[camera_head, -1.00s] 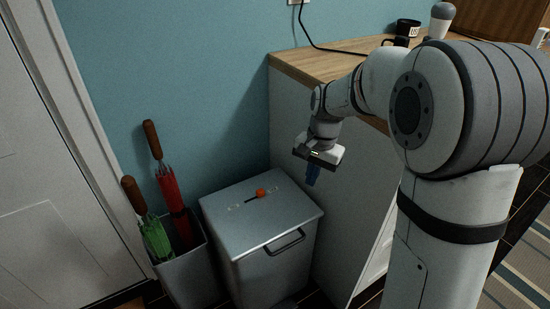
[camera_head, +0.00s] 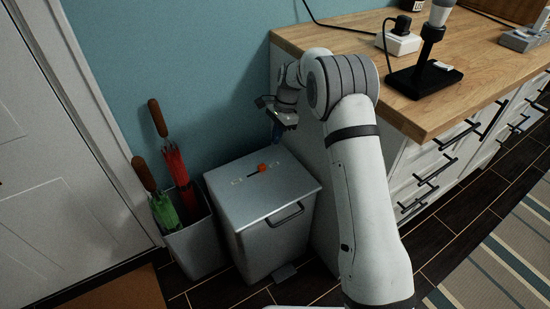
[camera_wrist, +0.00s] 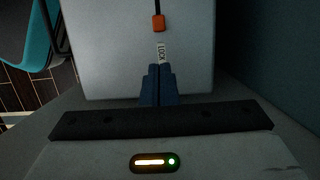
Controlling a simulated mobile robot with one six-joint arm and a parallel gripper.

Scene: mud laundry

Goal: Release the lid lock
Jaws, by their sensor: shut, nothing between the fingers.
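The grey bin (camera_head: 262,204) stands on the floor against the counter's side, its lid (camera_head: 285,184) closed. An orange slider knob (camera_head: 262,167) sits on the lid at the end of a short dark slot, with small markings at both ends of the slot. In the wrist view the orange knob (camera_wrist: 158,22) is at the top, with the word LOCK on the lid just below it. My gripper (camera_head: 276,138) is above the back right of the lid, pointing down. In the wrist view its blue fingers (camera_wrist: 158,76) are together and empty, apart from the knob.
An umbrella stand (camera_head: 197,248) with a red umbrella (camera_head: 180,175) and a green umbrella (camera_head: 162,210) stands left of the bin. The wooden-topped counter (camera_head: 450,95) is at the right, with a black stand (camera_head: 422,80) on it. A pedal (camera_head: 284,272) is at the bin's foot.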

